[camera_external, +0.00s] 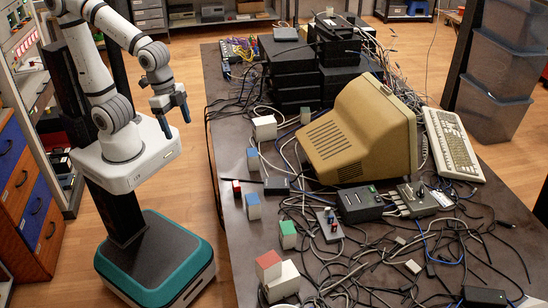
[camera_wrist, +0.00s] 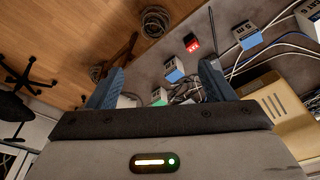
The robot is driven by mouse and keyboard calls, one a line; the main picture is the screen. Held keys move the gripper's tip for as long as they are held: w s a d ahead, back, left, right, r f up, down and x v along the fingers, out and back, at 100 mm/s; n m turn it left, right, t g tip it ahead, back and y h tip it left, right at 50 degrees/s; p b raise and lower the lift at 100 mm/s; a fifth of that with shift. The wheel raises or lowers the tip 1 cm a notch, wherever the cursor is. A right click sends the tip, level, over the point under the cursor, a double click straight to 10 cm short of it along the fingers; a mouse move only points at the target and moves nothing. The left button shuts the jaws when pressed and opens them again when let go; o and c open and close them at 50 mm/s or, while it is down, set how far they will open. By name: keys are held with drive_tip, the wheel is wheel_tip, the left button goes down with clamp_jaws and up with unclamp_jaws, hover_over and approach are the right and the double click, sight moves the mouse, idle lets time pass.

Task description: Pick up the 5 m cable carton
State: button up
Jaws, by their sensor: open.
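Several small labelled cartons stand along the table's left edge. In the external view there is a white one (camera_external: 264,128), blue-and-white ones (camera_external: 253,160) (camera_external: 253,206), a green-and-white one (camera_external: 288,235) and a red-and-white one (camera_external: 268,266). The wrist view shows two blue-banded cartons (camera_wrist: 247,35) (camera_wrist: 173,69), a green-banded one (camera_wrist: 159,97) and part of a white one (camera_wrist: 309,17). Their labels are too small to read surely, so I cannot tell which is the 5 m carton. My gripper (camera_external: 177,127) is open and empty, left of the table; it also shows in the wrist view (camera_wrist: 161,70).
The dark table (camera_external: 228,130) is crowded with loose cables. A beige monitor (camera_external: 350,130), a keyboard (camera_external: 452,145) and stacked black devices (camera_external: 292,70) stand farther right. A small red item (camera_external: 237,186) lies near the left edge. The floor (camera_external: 200,165) between my base and the table is clear.

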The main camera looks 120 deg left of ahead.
drive_tip(key=w+a+f+n, duration=0.2)
drive_tip(key=w+a+f, duration=0.2)
drive_tip(key=w+a, duration=0.15)
drive_tip(key=n+g+b, duration=0.2)
drive_tip(key=n, duration=0.3)
approach(250, 152)
drive_tip(key=f, duration=0.6)
drive_tip(key=shift+w+a, duration=0.1)
drive_tip(key=shift+w, duration=0.1)
wheel_tip(250, 152, down, 2)
drive_tip(key=shift+f, duration=0.2)
drive_tip(key=shift+w+a+f+p, duration=0.1)
drive_tip(key=shift+w+f+p, duration=0.1)
drive_tip(key=shift+f, duration=1.1)
drive_tip(key=shift+w+a+f+p, duration=0.1)
drive_tip(key=shift+w+f+p, duration=0.1)
drive_tip(key=shift+f, duration=1.1)
drive_tip(key=shift+c, duration=0.4)
drive_tip(key=c, duration=1)
